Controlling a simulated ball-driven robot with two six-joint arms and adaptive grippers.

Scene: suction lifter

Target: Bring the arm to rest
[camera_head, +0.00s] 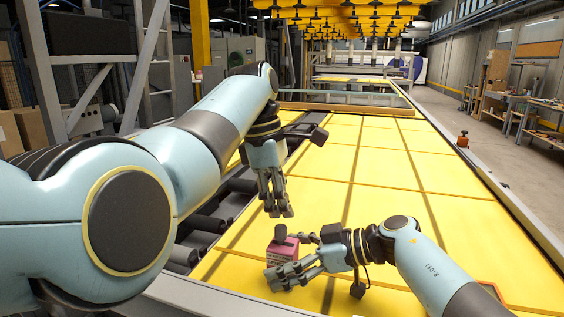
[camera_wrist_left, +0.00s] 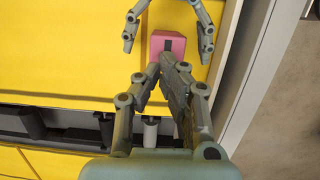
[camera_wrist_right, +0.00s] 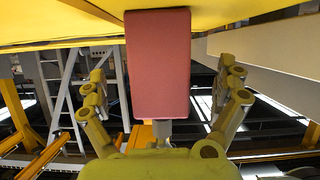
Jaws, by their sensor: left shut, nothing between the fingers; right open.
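A pink block (camera_head: 274,258) stands on the yellow panel surface (camera_head: 380,190), near the front left edge. My right gripper (camera_head: 279,257) is open, with one finger on each side of the block. In the right wrist view the block (camera_wrist_right: 158,70) fills the middle, and gaps show between it and both fingers. My left gripper (camera_head: 280,212) points down above and beyond the block, shut and empty. In the left wrist view its closed fingers (camera_wrist_left: 160,70) cover part of the view just below the block (camera_wrist_left: 167,42). The left arm crosses the head view from the left.
Dark rollers (camera_head: 210,222) run along the left side of the yellow surface. A small orange object (camera_head: 463,139) sits on the right rail. Yellow suction cups (camera_head: 345,20) hang at the back. Workbenches (camera_head: 535,110) stand at far right.

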